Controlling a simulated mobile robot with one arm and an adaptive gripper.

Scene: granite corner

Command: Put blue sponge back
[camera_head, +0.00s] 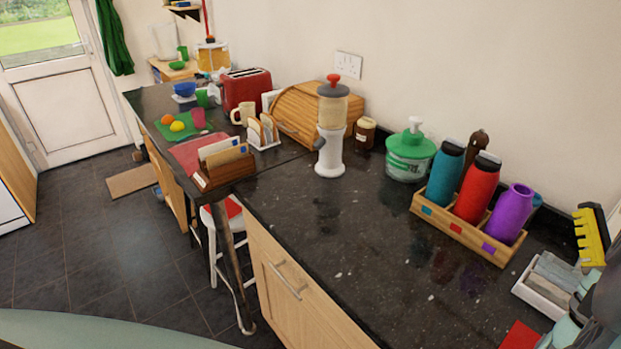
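I cannot make out a clearly blue sponge in the head view. A white tray (537,299) at the lower right of the dark counter holds several grey to blue-grey slabs (560,272), which may be sponges. Their exact colours are hard to tell. Grey and teal rounded shapes at the lower right edge, probably part of my arm, cover the tray's right side. My gripper's fingers cannot be made out.
A wooden rack (448,233) with teal, red and purple bottles stands left of the tray. A yellow and black object (592,237) is behind the tray. A soap dispenser (408,158) and white grinder (330,150) stand farther back. The counter's front middle (370,250) is clear.

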